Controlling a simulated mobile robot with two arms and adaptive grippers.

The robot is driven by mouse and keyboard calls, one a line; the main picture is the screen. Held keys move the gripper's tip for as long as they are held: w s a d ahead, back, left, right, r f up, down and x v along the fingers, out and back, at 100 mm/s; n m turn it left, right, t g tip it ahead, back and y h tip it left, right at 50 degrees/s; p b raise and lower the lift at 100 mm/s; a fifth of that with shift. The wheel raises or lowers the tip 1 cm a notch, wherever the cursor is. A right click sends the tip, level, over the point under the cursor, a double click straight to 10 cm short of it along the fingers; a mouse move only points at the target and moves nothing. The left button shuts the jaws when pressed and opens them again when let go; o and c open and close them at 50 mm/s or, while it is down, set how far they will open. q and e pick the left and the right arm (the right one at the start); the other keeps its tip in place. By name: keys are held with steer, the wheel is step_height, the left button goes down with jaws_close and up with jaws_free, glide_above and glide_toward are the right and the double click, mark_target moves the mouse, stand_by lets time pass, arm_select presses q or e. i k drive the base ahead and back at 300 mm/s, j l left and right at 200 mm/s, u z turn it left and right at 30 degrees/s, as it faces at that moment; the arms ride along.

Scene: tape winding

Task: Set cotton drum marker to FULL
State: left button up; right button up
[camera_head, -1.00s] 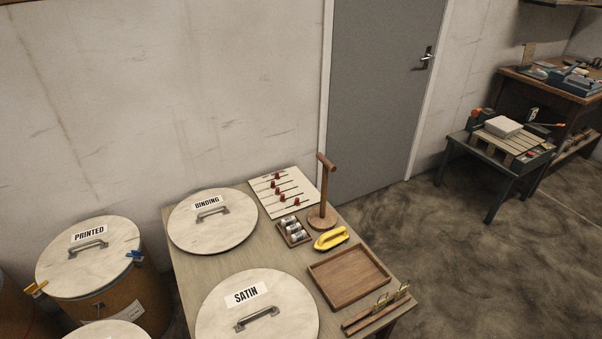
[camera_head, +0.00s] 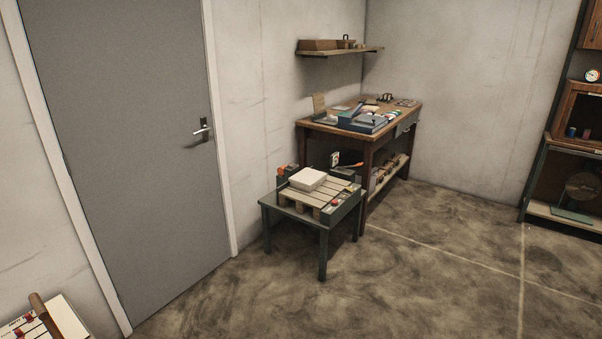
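A pale board (camera_head: 73,310) with dark lines and red markers (camera_head: 17,333) is cut off at the bottom left corner of the head view. Only part of the board shows, and its lettering is too small to read. I cannot tell which marker is the cotton one. A brown wooden stick (camera_head: 44,314) stands in front of the board and hides some of it. No drum is in view. Neither of my grippers is in view.
A grey door (camera_head: 120,130) is in the left wall. A small green table (camera_head: 323,232) carries a slatted pallet and a white block (camera_head: 307,179). Behind it stands a wooden workbench (camera_head: 340,128). A dark shelf unit (camera_head: 545,158) is at the right. The floor in front is clear.

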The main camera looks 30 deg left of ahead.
mark_target(28, 315)
steer(key=i+u, duration=0.2)
steer(key=i, duration=0.2)
steer(key=i+l+u, duration=0.1)
steer(key=i+u, duration=0.15)
steer(key=i, duration=0.2)
steer(key=i+l+u, duration=0.2)
steer(key=i, duration=0.2)
steer(key=i+l+u, duration=0.25)
steer(key=i, duration=0.15)
steer(key=i+j+u, duration=0.2)
steer(key=u, duration=0.3)
steer(key=i+u, duration=0.65)
steer(key=u, duration=0.3)
steer(key=i+l+u, duration=0.1)
steer(key=i+u, duration=0.2)
steer(key=u, duration=0.15)
